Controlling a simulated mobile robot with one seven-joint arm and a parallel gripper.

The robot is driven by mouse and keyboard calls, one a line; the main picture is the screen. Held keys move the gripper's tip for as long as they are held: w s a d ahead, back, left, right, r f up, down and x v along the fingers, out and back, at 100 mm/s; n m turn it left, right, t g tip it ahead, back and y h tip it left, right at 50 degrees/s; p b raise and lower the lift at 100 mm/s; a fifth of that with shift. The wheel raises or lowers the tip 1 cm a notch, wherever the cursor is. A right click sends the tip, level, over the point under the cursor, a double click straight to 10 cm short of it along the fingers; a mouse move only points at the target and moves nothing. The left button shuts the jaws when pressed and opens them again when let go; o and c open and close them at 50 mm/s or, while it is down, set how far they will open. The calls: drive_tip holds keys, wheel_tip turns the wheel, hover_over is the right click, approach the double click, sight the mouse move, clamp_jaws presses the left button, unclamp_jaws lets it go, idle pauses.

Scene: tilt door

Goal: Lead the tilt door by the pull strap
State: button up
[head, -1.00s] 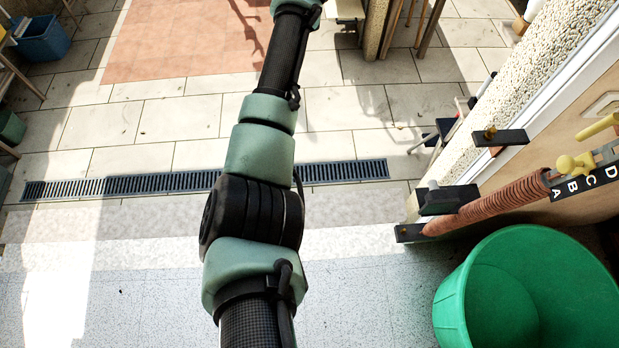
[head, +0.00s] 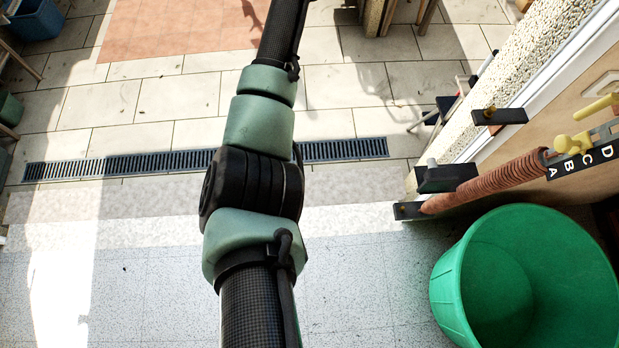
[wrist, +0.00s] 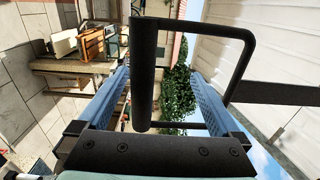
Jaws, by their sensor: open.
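The pull strap (wrist: 278,93) is a dark band at the right of the wrist view. It leads to a black loop handle with a thick round grip bar (wrist: 145,75). My gripper (wrist: 165,80) has two blue fingers, open, with the grip bar showing between them, nearer the left finger. The right finger overlaps the loop's outline; I cannot tell which passes in front, or whether anything touches. A pale ribbed panel (wrist: 265,40) at the right looks like the tilt door. In the head view only my arm shows; gripper, strap and door are out of frame.
A green tub (head: 530,285) stands at the lower right of the head view, near a wall with a rust-coloured spring (head: 485,188) and dark brackets (head: 499,116). A floor drain (head: 120,165) crosses the paving. The floor left of my arm is mostly clear.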

drive_tip(key=shift+s+r, duration=0.1)
drive_tip(key=shift+r, duration=0.1)
idle(0.3)
drive_tip(key=shift+s+f+p, duration=0.1)
drive_tip(key=shift+s+p, duration=0.85)
drive_tip(key=shift+s, duration=1.5)
drive_tip(key=s+b, duration=0.6)
drive_tip(key=s, duration=0.7)
drive_tip(key=shift+f, duration=0.1)
